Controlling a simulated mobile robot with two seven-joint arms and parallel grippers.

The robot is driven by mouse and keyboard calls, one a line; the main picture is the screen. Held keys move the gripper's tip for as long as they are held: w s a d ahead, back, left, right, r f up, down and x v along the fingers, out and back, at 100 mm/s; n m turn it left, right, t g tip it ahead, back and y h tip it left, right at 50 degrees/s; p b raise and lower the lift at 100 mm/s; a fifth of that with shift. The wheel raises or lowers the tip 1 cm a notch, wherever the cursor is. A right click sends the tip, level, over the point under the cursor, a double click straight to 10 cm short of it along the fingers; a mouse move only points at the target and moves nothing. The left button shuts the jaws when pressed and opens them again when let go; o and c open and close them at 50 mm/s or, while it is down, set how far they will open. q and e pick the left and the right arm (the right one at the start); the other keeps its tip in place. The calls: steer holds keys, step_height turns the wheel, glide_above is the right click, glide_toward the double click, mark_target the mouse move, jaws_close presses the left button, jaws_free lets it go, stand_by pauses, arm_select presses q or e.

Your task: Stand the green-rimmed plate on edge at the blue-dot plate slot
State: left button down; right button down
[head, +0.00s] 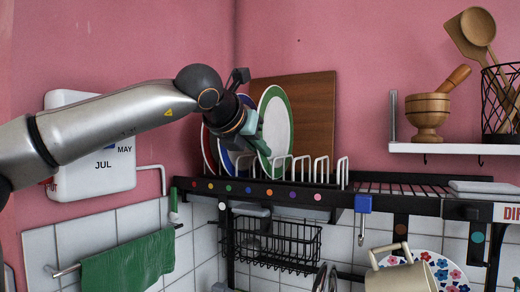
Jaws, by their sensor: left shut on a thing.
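The green-rimmed plate (275,112) is white with a green rim and stands upright on edge at the wire plate rack (318,172). My left gripper (254,133) is shut on the plate's left side. The plate's lower edge is among the rack's white wires; I cannot tell whether it rests on the shelf or which slot it is in. My right gripper is not in view.
A red-rimmed plate (208,148) and a blue-rimmed plate (226,160) stand left of the held plate, partly behind my gripper. A brown board (315,105) leans behind. The rack's right-hand slots are empty. A wire basket (275,245) hangs below.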

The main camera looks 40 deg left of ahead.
arm_select(q)
steer(key=shift+f+b, duration=0.15)
steer(key=shift+b, duration=0.2)
stand_by(0.4)
steer(key=c, duration=1)
jaws_free()
steer(key=shift+s, duration=0.1)
steer(key=shift+o, duration=0.2)
steer(key=shift+f, duration=0.2)
